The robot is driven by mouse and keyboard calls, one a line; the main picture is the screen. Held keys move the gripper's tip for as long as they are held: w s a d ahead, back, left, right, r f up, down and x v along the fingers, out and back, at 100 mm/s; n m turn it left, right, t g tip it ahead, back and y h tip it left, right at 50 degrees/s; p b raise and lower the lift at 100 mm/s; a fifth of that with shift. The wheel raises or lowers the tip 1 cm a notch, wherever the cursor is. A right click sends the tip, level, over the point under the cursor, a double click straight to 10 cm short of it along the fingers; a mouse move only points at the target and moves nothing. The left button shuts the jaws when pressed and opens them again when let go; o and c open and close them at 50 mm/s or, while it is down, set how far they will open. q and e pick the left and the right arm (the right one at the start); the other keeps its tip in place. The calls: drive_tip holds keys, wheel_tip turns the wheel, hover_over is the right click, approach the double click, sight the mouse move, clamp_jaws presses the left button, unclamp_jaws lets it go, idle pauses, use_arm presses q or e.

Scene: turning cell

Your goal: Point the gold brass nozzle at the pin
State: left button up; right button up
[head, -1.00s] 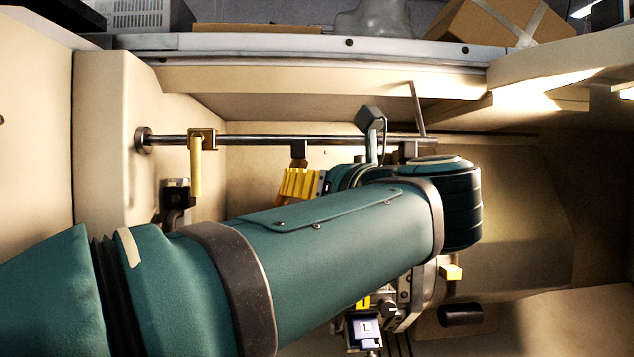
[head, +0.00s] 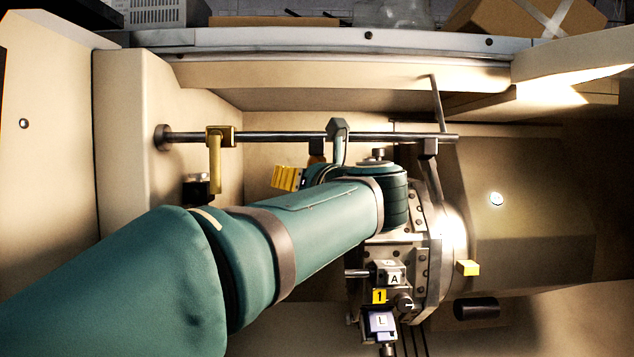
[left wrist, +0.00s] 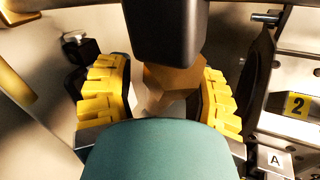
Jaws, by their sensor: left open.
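A brass-coloured nozzle piece (head: 317,159) hangs below a dark clamp on the horizontal rail; my arm hides its lower part. In the left wrist view the brass piece (left wrist: 172,80) shows under a dark block, between the fingers. My left gripper (head: 287,178), with ribbed yellow fingers, is below the rail. In the left wrist view the left gripper (left wrist: 162,100) is open, one finger on each side of the brass piece; contact cannot be told. A short metal rod (head: 357,273), possibly the pin, sticks out left from the turret. My right gripper is not in view.
The rail (head: 270,137) carries a gold clamp with a yellow tube (head: 214,165) at left and a grey clamp (head: 428,148) at right. The tool turret (head: 405,240), with tags A and 1, stands right of my arm. A yellow block (head: 467,268) sits beside it.

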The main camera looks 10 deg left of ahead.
use_arm(q)
clamp_jaws()
drive_tip(key=shift+w, duration=0.15)
drive_tip(key=shift+f, duration=0.2)
drive_tip(key=shift+w+d+f+n+t+h+b, duration=0.15)
drive_tip(key=shift+d+n+h+b, duration=0.4)
drive_tip(key=shift+h, duration=0.5)
drive_tip(key=shift+w+d+f+n+t+h+b, duration=0.15)
drive_tip(key=shift+d+n+h+b, duration=0.45)
drive_tip(key=shift+h, duration=0.4)
drive_tip(key=shift+w+d+n+h+b, duration=0.15)
drive_tip(key=shift+d+n+h+b, duration=0.25)
drive_tip(key=shift+d+n+h, duration=0.45)
drive_tip(key=shift+a+h, duration=0.1)
drive_tip(key=shift+h, duration=0.2)
